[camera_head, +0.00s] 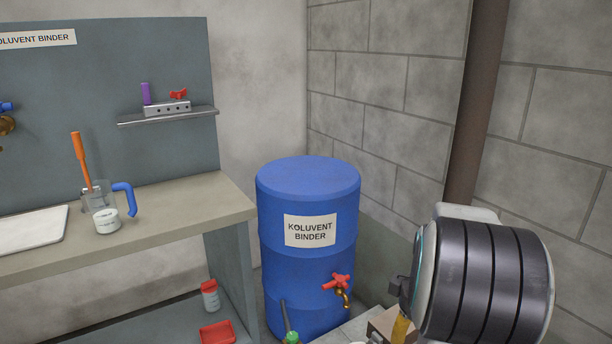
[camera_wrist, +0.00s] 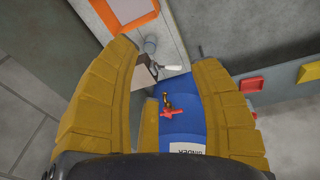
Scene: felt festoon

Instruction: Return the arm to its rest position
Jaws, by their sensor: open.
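My arm (camera_head: 485,280) shows at the lower right in the head view, with a bit of a yellow finger (camera_head: 400,329) at the bottom edge. In the wrist view my gripper (camera_wrist: 164,52) has its two yellow fingers spread apart, with nothing held between them. Past the fingers is the blue barrel (camera_head: 308,195) labelled "KOLUVENT BINDER", which also shows in the wrist view (camera_wrist: 181,130). Its red-handled brass tap (camera_head: 338,283) appears between the fingers in the wrist view (camera_wrist: 172,112); the gap between tap and fingers cannot be judged.
A workbench (camera_head: 170,222) stands left, holding a blue-handled jug (camera_head: 107,218), an orange-handled tool (camera_head: 80,158) and a white tray (camera_head: 30,232). A red tray (camera_head: 217,333) and red-lidded jar (camera_head: 210,295) sit below. A brown pipe (camera_head: 477,100) rises behind my arm.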

